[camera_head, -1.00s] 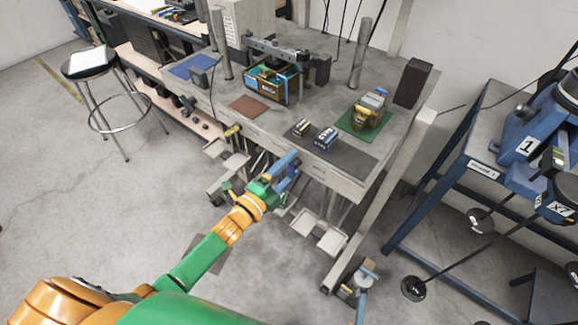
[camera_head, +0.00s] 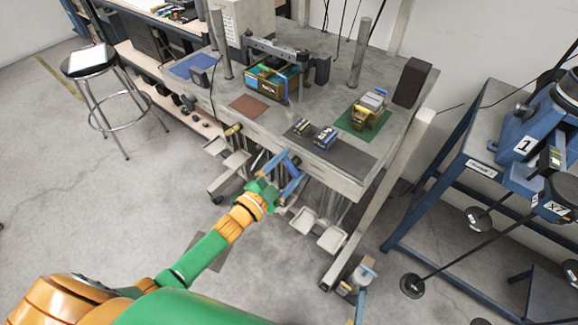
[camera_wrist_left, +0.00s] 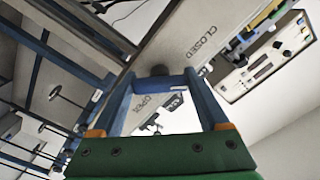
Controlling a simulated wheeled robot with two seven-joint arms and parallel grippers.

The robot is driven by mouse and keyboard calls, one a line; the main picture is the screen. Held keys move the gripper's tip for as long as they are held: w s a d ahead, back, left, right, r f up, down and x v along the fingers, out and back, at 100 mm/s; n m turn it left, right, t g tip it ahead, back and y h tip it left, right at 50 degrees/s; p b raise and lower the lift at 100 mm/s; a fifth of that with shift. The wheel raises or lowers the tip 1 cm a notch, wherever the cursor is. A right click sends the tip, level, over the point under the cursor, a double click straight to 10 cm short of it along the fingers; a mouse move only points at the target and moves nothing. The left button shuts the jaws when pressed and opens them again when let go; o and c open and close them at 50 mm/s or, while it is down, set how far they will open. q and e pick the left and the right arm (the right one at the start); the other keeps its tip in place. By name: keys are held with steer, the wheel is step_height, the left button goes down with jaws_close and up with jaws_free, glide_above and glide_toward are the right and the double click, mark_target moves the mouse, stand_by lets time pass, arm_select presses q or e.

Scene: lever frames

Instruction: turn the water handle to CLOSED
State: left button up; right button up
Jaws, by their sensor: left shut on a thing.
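My left gripper (camera_head: 279,178) is at the front edge of the grey workbench (camera_head: 255,125), by the blue parts below its rim. In the left wrist view its two blue fingers (camera_wrist_left: 160,92) stand apart, with a dark round end (camera_wrist_left: 160,71) between their tips, and the gripper is shut on it. I take this to be the water handle, whose shape is mostly hidden. A pale plate behind it carries the word CLOSED (camera_wrist_left: 200,42) at upper right and OPEN (camera_wrist_left: 146,107) at lower left. The dark end lies between the two words. My right gripper is not in view.
A blue stand (camera_head: 455,165) with weighted levers is at the right. Several pale pedals (camera_head: 305,220) hang below the bench front. The bench top holds a brown box (camera_head: 272,82) and a green mat (camera_head: 365,120). A stool (camera_head: 88,60) stands at the left on open floor.

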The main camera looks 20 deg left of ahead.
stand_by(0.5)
arm_select(q)
steer(key=o, duration=1.2)
steer(key=shift+o, duration=0.2)
steer(key=shift+s, duration=0.15)
steer(key=v, duration=0.7)
